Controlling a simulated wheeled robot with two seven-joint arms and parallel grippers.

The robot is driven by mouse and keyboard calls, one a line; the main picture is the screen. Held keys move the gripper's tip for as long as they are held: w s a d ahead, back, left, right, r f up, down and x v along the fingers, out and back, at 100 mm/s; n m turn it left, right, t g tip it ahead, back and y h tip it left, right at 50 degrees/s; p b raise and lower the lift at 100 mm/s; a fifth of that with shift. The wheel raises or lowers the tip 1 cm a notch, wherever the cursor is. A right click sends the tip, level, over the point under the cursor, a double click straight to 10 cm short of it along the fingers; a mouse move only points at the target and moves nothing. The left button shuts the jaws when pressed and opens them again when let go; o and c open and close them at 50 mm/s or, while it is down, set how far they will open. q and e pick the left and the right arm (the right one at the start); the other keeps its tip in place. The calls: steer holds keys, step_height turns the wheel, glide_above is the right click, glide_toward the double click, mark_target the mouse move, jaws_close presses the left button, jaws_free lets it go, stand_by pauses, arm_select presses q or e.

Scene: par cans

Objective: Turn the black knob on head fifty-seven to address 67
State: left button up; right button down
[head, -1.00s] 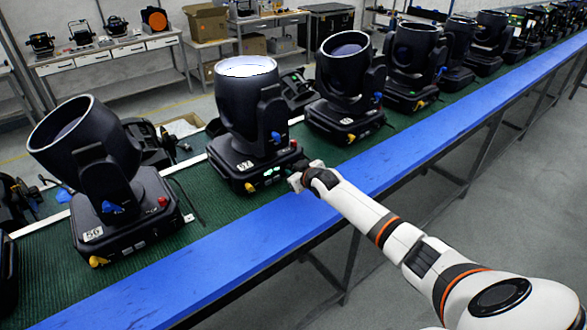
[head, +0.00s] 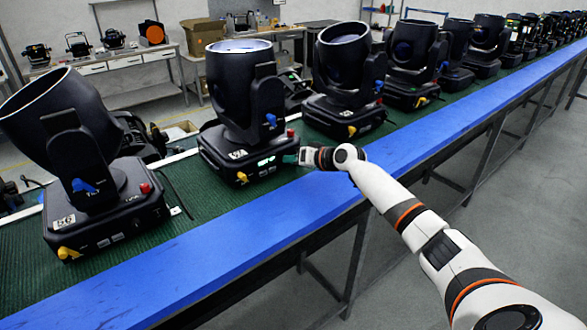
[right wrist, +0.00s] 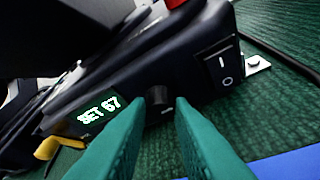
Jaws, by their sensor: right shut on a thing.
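Head fifty-seven (head: 222,85) is a black moving-head light standing upright on the bench, its number plate (head: 238,154) at the front corner of its base. In the right wrist view its lit display (right wrist: 100,110) reads SET 67. The small black knob (right wrist: 158,96) on the base's front panel lies between the teal fingertips of my right gripper (right wrist: 162,116). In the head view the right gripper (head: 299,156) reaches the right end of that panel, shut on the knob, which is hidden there. My left gripper is out of view.
Head fifty-six (head: 92,205) stands to the left, another light (head: 345,115) to the right, with several more beyond. A power switch (right wrist: 218,66) sits beside the knob. The bench has a blue front edge (head: 240,236).

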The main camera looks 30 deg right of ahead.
steer(key=shift+f, duration=0.1)
stand_by(0.5)
steer(key=c, duration=1.3)
jaws_free()
steer(key=shift+s+d, duration=0.1)
steer(key=shift+b+v, duration=1.25)
steer(key=shift+v, duration=4.7)
steer(key=shift+d, duration=0.1)
